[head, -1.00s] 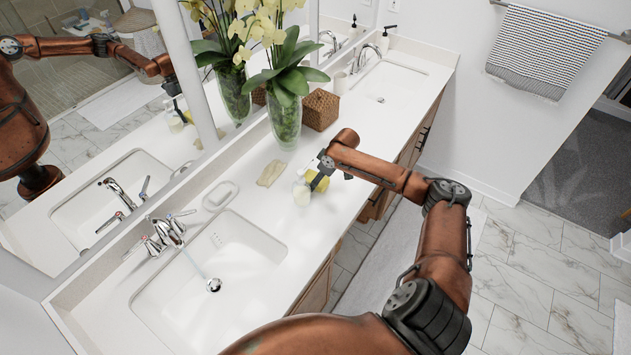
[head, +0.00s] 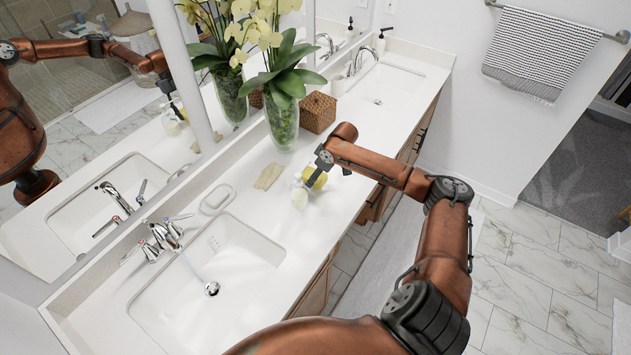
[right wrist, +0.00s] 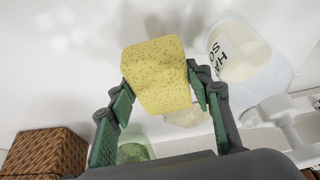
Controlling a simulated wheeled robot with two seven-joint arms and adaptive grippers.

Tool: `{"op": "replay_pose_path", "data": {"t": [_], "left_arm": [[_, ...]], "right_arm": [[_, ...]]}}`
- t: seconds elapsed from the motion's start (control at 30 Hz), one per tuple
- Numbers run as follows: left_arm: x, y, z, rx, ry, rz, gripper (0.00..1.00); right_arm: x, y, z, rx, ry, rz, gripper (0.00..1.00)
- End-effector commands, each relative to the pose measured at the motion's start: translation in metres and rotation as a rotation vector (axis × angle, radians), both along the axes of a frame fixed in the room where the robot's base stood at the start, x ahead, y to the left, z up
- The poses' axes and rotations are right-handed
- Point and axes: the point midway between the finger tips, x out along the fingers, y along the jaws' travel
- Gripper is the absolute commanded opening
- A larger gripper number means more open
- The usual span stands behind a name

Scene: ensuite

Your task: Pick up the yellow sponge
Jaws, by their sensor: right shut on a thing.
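The yellow sponge (right wrist: 157,76) is between the two green-padded fingers of my right gripper (right wrist: 162,92) in the right wrist view, and the gripper is shut on it. In the head view the sponge (head: 316,180) shows as a yellow patch just below the right gripper (head: 322,168), near the counter's front edge. I cannot clearly tell how far it is above the counter. The right fingers are small and partly hidden in the head view. My left gripper is not in view.
A hand soap bottle (right wrist: 245,55) stands close beside the sponge; it also shows in the head view (head: 300,197). A tan flat item (head: 268,176), a soap dish (head: 217,199), a glass vase (head: 282,125) and a wicker basket (head: 318,112) are on the counter (head: 255,205). Sinks lie at both ends.

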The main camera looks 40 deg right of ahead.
Motion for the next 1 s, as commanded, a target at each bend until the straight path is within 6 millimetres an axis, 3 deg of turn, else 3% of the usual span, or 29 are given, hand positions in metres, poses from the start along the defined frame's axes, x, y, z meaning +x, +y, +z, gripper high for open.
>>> {"op": "replay_pose_path", "data": {"t": [0.3,0.7,1.0], "left_arm": [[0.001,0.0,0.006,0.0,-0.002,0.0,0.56],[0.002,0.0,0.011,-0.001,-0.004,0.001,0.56],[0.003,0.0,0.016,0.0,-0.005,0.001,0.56]], "right_arm": [[-0.055,0.006,0.061,-0.005,0.003,0.002,0.3],[-0.115,0.013,0.085,-0.004,0.005,0.0,0.3],[-0.135,0.016,0.095,-0.002,0.004,-0.001,0.3]]}}
